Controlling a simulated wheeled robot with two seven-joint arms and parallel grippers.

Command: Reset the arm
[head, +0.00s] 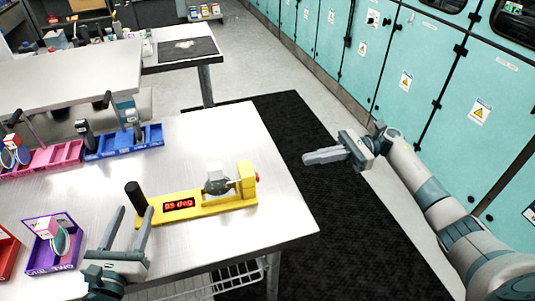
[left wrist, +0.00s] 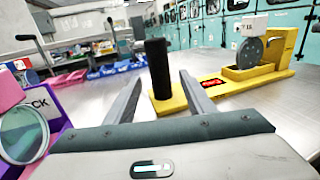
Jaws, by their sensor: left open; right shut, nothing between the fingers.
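A yellow device (head: 235,201) lies on the metal table, with a red digital display (head: 179,204) that seems to read 05 or 85 deg. A black upright handle (head: 135,196) stands at its left end. A grey disc (head: 217,187) sits in its right part, with a white block above it. My left gripper (head: 133,220) is open, its fingers pointing at the handle. In the left wrist view the handle (left wrist: 157,68) appears between the fingertips; I cannot tell whether it is inside them. My right gripper (head: 310,157) is shut and empty, beyond the table's right edge.
A purple bin (head: 40,262) with a lens-like part stands left of my left gripper, a red bin (head: 8,250) beside it. Blue (head: 124,142) and pink trays (head: 52,160) stand at the back left. The table (head: 280,235) is clear right of the device. Teal cabinets (head: 400,70) line the right.

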